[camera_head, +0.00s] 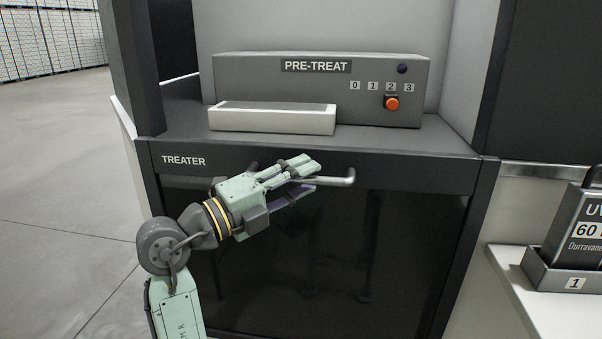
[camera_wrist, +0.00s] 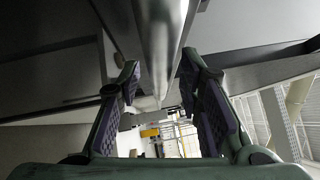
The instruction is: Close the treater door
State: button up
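The treater door (camera_head: 330,260) is a dark, glossy panel below the band labelled TREATER. It looks upright and roughly level with the cabinet front; I cannot tell whether a small gap stays. A metal bar handle (camera_head: 343,180) runs along its top edge, its right end bent back toward the front. My gripper (camera_head: 305,177) is at the handle, hiding most of it. In the wrist view the handle (camera_wrist: 160,45) runs between the two fingers of my gripper (camera_wrist: 160,85). The fingers are apart, with space visible on both sides of the bar.
A grey PRE-TREAT box (camera_head: 270,85) with a red button (camera_head: 391,103) and a light block (camera_head: 272,118) stand on the treater top. A white counter (camera_head: 510,290) with a UV box (camera_head: 580,230) is at the right. The floor (camera_head: 60,200) at left is clear.

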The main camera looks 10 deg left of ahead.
jog(key=shift+w+d, duration=0.1)
jog(key=shift+c, duration=0.4)
grip_shut()
dwell(0.5)
